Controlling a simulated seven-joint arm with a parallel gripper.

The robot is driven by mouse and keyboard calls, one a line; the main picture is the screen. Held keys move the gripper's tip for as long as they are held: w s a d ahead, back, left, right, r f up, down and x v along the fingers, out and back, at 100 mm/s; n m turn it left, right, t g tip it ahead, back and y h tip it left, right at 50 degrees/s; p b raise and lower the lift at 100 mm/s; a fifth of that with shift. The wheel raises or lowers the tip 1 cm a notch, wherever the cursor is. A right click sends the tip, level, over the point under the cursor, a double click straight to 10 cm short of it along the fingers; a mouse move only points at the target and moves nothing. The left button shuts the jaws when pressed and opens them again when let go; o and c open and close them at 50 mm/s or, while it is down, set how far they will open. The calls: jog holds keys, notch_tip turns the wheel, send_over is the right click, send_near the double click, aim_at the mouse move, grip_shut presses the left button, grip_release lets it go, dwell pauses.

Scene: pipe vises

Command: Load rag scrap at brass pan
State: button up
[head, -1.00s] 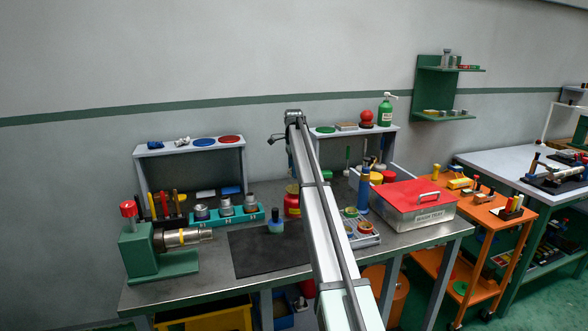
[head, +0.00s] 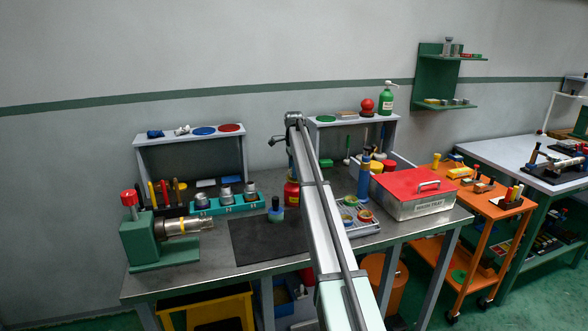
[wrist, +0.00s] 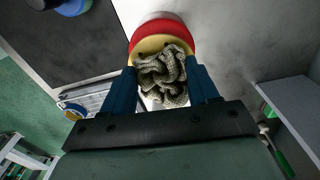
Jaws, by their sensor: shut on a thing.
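My gripper (wrist: 164,88) is shut on the rag scrap (wrist: 163,76), a crumpled grey-beige bundle between its blue fingers in the wrist view. Behind the rag is a round red and yellow can (wrist: 160,28), apparently the red can with a yellow band (head: 292,194) beside the black mat in the head view. Whether rag and can touch is unclear. Small round pans (head: 350,200) sit in a grey tray right of my arm; I cannot tell which, if any, is the brass pan.
A green vise (head: 150,243) clamps a metal pipe at the bench's left. The black mat (head: 262,250) bears a blue-green bottle (head: 276,210). A red-lidded box (head: 412,190) and a tall blue bottle (head: 364,178) stand to the right. Two raised shelves (head: 190,142) line the back.

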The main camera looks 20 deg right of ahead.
jog(key=shift+f, duration=1.05)
dwell(1.5)
jog(key=shift+r, duration=0.1)
dwell(0.5)
jog(key=shift+r, duration=3.45)
